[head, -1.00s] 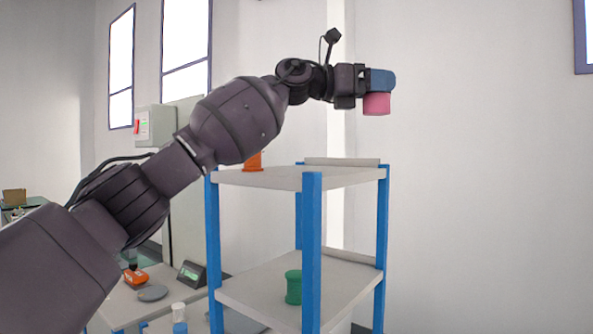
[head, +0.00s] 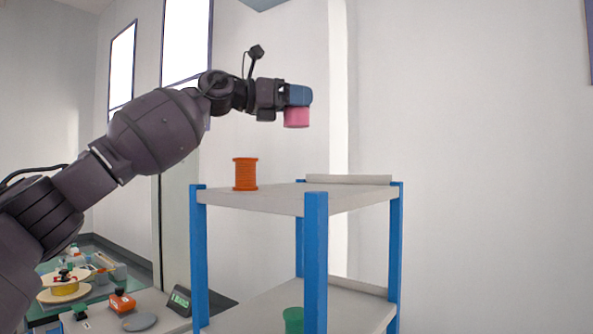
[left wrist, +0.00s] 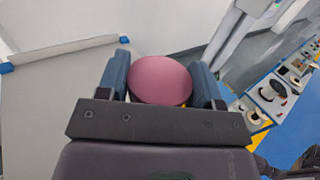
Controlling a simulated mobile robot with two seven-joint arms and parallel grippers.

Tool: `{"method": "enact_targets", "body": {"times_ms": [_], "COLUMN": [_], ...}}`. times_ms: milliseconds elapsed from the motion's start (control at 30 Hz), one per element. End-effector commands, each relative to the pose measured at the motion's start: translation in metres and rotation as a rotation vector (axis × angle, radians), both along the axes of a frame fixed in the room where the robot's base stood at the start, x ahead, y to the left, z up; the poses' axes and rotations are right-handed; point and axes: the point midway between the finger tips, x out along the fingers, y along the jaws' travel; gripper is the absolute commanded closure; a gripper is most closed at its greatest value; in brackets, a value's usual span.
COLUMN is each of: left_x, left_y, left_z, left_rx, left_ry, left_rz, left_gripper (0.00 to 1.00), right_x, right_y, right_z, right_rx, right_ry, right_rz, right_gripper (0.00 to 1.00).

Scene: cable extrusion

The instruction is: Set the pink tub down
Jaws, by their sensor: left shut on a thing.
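My left gripper (head: 298,95) is shut on the pink tub (head: 296,117) and holds it in the air above the top shelf of the blue-and-white rack (head: 290,198). There is a clear gap between tub and shelf. In the left wrist view the round pink face of the tub (left wrist: 160,80) sits between the two blue fingers (left wrist: 160,84). The tub's underside is hidden there. My right gripper is in neither view.
A green spool (head: 293,320) is on the lower shelf. A cluttered bench (head: 150,303) stands at lower left.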

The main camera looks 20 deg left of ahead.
Motion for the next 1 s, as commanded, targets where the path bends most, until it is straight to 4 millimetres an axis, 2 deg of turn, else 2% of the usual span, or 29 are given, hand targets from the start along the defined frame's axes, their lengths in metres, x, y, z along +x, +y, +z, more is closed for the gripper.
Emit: {"method": "enact_targets", "body": {"times_ms": [33, 100, 333, 433, 667, 900, 1000], "left_x": [0.0, 0.0, 0.0, 0.0, 0.0, 0.0, 0.0], "left_y": [0.001, 0.001, 0.0, 0.0, 0.0, 0.0, 0.0], "left_z": [-0.014, -0.028, -0.072, -0.083, -0.096, -0.127, -0.132], "left_rx": [0.001, 0.0, 0.001, -0.001, -0.001, 0.0, -0.002], "left_ry": [0.002, 0.003, 0.002, 0.001, -0.001, 0.002, 0.0], "left_rz": [0.001, 0.0, -0.001, 0.0, 0.0, -0.001, 0.0], "left_gripper": [0.65, 0.65, 0.65, 0.65, 0.65, 0.65, 0.65], "right_x": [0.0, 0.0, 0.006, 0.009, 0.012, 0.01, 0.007], "right_y": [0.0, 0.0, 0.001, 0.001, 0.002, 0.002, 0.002], "right_z": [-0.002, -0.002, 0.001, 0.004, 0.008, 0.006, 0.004], "right_rx": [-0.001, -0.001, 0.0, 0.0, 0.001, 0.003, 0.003], "right_ry": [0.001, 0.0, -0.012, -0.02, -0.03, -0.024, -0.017], "right_rz": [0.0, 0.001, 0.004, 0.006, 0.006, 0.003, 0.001], "right_gripper": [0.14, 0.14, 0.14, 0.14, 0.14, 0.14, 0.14]}}
